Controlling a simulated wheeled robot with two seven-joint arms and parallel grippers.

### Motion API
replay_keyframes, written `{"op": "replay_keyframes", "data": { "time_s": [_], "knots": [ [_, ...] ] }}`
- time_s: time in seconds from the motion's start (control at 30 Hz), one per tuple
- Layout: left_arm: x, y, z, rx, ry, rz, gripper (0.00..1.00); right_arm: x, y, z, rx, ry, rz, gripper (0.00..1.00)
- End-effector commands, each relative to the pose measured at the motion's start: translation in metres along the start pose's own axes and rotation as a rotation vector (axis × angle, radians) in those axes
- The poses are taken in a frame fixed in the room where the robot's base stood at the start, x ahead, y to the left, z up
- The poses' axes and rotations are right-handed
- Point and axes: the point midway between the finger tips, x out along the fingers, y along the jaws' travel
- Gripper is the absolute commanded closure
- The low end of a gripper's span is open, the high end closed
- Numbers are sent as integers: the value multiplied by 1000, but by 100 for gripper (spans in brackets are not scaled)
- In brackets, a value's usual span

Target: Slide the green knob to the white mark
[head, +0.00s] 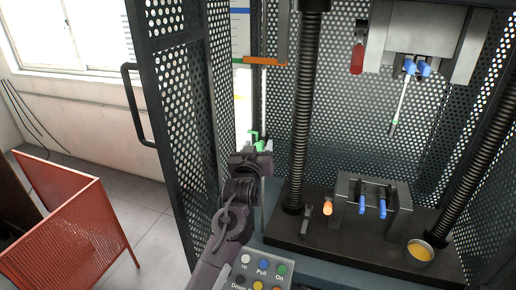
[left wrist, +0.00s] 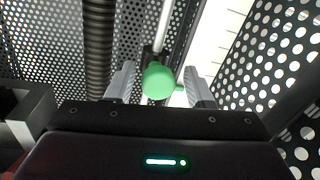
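The green knob (left wrist: 158,80) sits in the left wrist view at the end of a pale rod, between the two grey fingers of my left gripper (left wrist: 160,85). Gaps show on both sides of it, so the fingers are open around it, not closed on it. In the head view the green knob (head: 260,145) is small and partly hidden behind my left gripper (head: 252,152). A pale scale strip (head: 240,30) with coloured marks stands above it, beside an orange pointer (head: 262,60). I cannot clearly make out which mark is white. My right gripper is not in view.
A perforated door (head: 175,90) with a dark handle (head: 140,105) stands open on the left. A threaded column (head: 300,110) rises right of my gripper.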

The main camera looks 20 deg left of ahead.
Motion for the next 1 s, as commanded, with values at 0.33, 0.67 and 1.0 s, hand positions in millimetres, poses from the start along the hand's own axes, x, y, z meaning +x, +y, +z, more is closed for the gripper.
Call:
{"op": "replay_keyframes", "data": {
  "time_s": [0.33, 0.67, 1.0],
  "knots": [
    [-12, 0, 4, 0, -3, 1, 51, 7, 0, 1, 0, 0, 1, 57],
    [-63, -1, 4, 0, -2, 1, 51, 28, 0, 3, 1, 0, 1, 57],
    [-78, 0, 0, 0, -2, 1, 51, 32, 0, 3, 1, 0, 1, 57]
  ]
}}
